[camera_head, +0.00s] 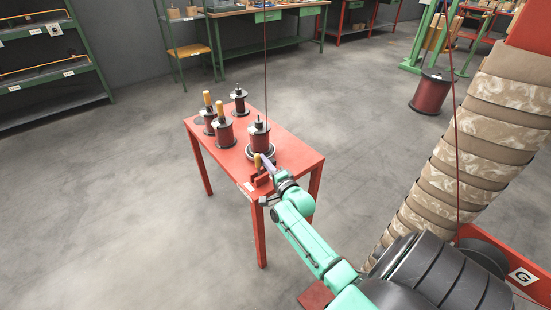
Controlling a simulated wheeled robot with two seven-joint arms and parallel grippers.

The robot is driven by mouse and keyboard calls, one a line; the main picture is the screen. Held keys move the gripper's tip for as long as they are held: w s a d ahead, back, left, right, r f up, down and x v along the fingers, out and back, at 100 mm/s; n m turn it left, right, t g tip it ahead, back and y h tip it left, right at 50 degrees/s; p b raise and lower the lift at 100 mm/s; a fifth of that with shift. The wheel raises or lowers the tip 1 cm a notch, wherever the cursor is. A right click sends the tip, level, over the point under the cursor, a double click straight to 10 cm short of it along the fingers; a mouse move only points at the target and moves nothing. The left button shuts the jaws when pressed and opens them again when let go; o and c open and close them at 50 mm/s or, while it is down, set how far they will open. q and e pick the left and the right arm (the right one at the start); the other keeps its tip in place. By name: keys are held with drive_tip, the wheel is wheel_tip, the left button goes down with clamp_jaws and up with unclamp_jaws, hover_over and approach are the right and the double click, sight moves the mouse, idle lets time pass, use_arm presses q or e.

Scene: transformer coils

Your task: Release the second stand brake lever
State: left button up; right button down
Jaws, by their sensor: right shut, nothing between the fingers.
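A red table (307,160) stands in the middle of the floor and carries several dark-red wire spools. The front spool (260,140) sits on a round grey base (262,153) near the table's right corner, and a thin red wire (265,70) runs up from it. A small lever with a tan handle (257,160) stands at a red bracket (261,180) on the front edge. I cannot tell its exact angle. My right gripper (266,161) is shut and empty, its tip close beside the lever; contact is not clear. My left gripper is not in view.
More spools, two with tan tops (208,102), stand at the table's left and back. Another large spool (432,92) stands on the floor at right. Green shelves (60,110) and a workbench (262,49) line the back.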

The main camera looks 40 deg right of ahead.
drive_tip(key=a+n, duration=0.2)
drive_tip(key=n, duration=0.2)
drive_tip(key=shift+a+p, duration=0.35)
drive_tip(key=shift+a, duration=0.05)
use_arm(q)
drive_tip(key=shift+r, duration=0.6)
use_arm(e)
drive_tip(key=shift+a+f, duration=0.1)
drive_tip(key=shift+a, duration=0.3)
drive_tip(key=shift+a, duration=0.1)
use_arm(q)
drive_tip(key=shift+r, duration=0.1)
